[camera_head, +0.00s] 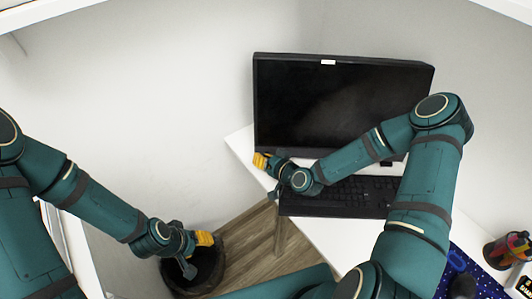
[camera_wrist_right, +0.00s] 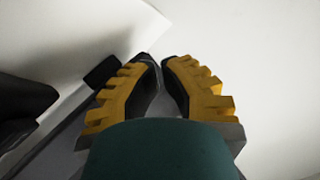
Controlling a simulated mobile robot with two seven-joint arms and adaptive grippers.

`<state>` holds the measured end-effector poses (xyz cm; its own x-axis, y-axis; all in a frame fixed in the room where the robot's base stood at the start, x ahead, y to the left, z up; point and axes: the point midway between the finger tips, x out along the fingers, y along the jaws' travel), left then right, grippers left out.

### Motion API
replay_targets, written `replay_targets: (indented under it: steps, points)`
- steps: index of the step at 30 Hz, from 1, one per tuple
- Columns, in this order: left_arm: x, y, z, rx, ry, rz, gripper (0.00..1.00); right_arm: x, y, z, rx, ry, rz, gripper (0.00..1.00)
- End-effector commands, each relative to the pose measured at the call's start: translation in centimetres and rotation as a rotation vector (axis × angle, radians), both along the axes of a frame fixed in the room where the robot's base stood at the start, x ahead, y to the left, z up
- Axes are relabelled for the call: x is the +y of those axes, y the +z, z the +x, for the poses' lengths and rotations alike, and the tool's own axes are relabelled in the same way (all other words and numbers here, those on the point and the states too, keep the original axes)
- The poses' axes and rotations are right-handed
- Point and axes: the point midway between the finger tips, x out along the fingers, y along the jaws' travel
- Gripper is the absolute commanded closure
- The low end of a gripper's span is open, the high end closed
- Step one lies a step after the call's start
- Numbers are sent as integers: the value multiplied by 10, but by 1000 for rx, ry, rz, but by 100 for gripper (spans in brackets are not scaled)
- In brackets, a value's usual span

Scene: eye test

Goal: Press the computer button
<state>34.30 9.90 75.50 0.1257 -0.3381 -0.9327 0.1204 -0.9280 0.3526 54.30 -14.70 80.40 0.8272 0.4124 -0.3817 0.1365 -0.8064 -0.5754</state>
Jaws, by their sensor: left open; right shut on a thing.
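A black monitor (camera_head: 340,105) with a dark screen stands on the white desk (camera_head: 245,150). A black keyboard (camera_head: 350,197) lies in front of it. No computer button can be made out. My right gripper (camera_head: 262,161), with yellow fingers, is at the monitor's lower left corner, over the desk's left end. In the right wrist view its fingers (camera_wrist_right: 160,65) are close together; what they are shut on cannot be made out. A small black block (camera_wrist_right: 101,72) shows beside the left finger. My left gripper (camera_head: 203,239) is open, over a dark bin, away from the desk.
The dark round bin (camera_head: 178,277) stands on the wooden floor (camera_head: 250,250) left of the desk. A pen holder (camera_head: 507,250) and a blue mat (camera_head: 490,282) are at the lower right. White walls close in behind. My right forearm crosses in front of the monitor and keyboard.

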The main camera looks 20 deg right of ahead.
Motion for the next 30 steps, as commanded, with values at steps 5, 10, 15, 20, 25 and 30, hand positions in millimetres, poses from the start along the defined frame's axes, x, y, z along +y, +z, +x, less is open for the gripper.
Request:
replay_targets:
  steps: [5,10,15,20,25,30]
  points:
    - [0,0,0,0,0,0,53,0,0,0,0,0,0,100]
    - [0,-1,0,0,0,0,53,0,0,1,0,0,-1,100]
    - [0,-2,0,0,0,0,53,-1,0,3,0,0,-1,100]
    - [0,-3,0,0,0,0,53,-1,-1,4,-1,1,0,100]
    - [0,-4,0,0,0,0,53,-2,-1,6,-1,1,0,100]
    - [0,-5,0,0,0,0,53,-3,-1,8,-1,1,0,100]
